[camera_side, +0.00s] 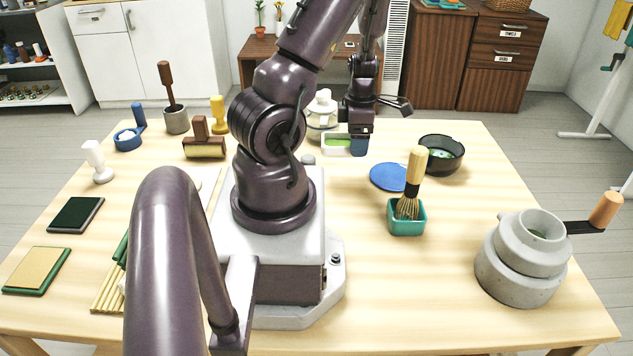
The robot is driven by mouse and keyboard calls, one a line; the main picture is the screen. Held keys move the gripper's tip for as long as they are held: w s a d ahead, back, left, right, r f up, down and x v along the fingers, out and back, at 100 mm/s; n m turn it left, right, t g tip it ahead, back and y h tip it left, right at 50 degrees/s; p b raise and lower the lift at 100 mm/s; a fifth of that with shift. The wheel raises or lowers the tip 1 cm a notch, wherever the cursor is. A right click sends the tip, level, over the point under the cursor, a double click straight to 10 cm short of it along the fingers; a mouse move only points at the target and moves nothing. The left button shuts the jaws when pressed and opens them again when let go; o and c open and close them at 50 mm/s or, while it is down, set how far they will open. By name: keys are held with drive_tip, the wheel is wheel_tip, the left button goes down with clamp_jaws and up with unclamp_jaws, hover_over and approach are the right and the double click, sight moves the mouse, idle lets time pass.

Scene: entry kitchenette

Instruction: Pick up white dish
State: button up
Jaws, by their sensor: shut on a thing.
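A white dish (335,151) with green inside shows beyond my arm, just right of the middle of the arm. My gripper (358,137) points down at the dish's right end and is shut on it. A blue patch shows under the gripper at that end; I cannot tell what it belongs to. My fingertips are small and partly hidden, so the exact grip on the rim is unclear. I cannot tell whether the dish touches the table.
A white lidded pot (322,108) stands close behind the dish. A grey grinder (518,285) stands at the front right.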

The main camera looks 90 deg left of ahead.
sight(354, 179)
wheel_tip(354, 179, down, 8)
drive_tip(key=shift+f, duration=0.15)
idle(0.4)
drive_tip(key=o, duration=1)
drive_tip(key=shift+f, duration=0.15)
